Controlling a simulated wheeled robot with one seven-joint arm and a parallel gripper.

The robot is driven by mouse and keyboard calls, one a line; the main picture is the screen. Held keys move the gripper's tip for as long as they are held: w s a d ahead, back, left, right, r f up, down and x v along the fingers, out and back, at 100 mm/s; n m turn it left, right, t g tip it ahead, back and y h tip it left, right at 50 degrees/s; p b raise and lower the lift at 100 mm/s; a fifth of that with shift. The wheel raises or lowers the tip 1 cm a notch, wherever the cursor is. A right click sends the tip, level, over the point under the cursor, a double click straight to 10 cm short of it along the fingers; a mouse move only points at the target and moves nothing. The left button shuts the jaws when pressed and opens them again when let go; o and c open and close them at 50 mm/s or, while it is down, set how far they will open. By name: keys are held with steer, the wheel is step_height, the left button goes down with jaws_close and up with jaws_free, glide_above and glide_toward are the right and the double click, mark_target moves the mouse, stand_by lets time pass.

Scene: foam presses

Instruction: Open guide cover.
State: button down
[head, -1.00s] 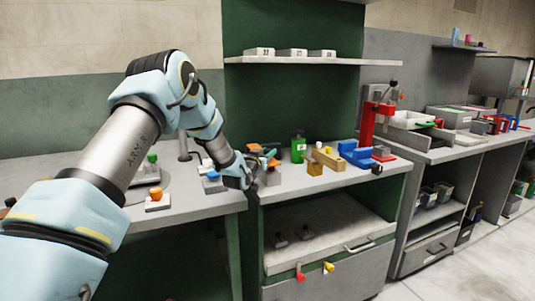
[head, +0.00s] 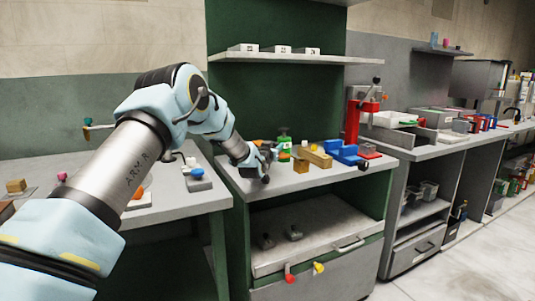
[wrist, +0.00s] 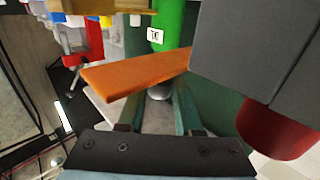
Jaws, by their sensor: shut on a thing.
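My gripper (head: 265,163) is over the middle bench, near its left edge, beside a cluster of small parts. In the wrist view my gripper (wrist: 160,95) has its two teal fingers converging on a small grey rounded knob (wrist: 160,93), partly hidden. A flat orange plate (wrist: 135,76), which seems to be the guide cover, lies across the view just beyond the fingertips. Whether the knob is fixed to the plate cannot be told. In the head view an orange part (head: 257,143) shows behind my gripper, mostly hidden by it.
A dark grey block (wrist: 255,45) and a red cylinder (wrist: 277,132) are close on the right in the wrist view.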

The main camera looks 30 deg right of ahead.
steer(key=c, duration=0.6)
jaws_free()
steer(key=b+v, duration=0.2)
steer(key=v, duration=0.9)
steer(key=shift+b, duration=0.3)
